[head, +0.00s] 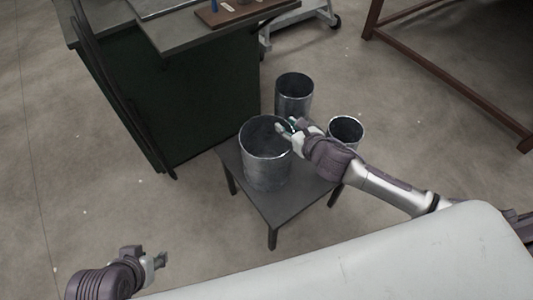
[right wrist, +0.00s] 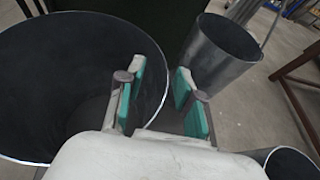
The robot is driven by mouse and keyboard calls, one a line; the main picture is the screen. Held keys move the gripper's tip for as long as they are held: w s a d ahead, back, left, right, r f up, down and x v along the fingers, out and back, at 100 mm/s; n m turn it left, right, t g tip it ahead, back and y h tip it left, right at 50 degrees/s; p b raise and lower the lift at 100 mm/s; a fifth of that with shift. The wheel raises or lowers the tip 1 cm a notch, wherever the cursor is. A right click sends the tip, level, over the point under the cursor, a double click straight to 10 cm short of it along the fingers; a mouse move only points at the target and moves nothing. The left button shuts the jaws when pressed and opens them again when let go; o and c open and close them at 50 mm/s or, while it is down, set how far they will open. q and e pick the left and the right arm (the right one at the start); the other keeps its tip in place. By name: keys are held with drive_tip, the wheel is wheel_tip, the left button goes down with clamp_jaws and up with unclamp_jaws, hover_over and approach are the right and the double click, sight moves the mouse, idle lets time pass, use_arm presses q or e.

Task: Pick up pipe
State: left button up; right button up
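Three grey metal pipes stand upright on a small dark table (head: 274,211). The large pipe (head: 266,171) is at the left front; it also fills the left of the right wrist view (right wrist: 20,140). A narrower pipe (head: 294,100) stands behind it and shows in the right wrist view (right wrist: 222,55). A small pipe (head: 345,132) is at the right. My right gripper (head: 287,126) is open at the large pipe's right rim. In the right wrist view its fingers (right wrist: 160,97) appear on either side of the rim; contact cannot be told. My left gripper (head: 155,263) looks open and empty, far from the pipes.
A dark green workbench (head: 200,95) stands behind the table at the left, with a brown board (head: 240,10) on top. A brown metal frame (head: 450,85) is at the right. A pale surface (head: 350,265) lies in the foreground. The floor around the table is mostly clear.

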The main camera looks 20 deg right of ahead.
drive_tip(key=shift+s, duration=0.1)
drive_tip(key=shift+c, duration=1.4)
clamp_jaws()
drive_tip(key=shift+r, duration=0.15)
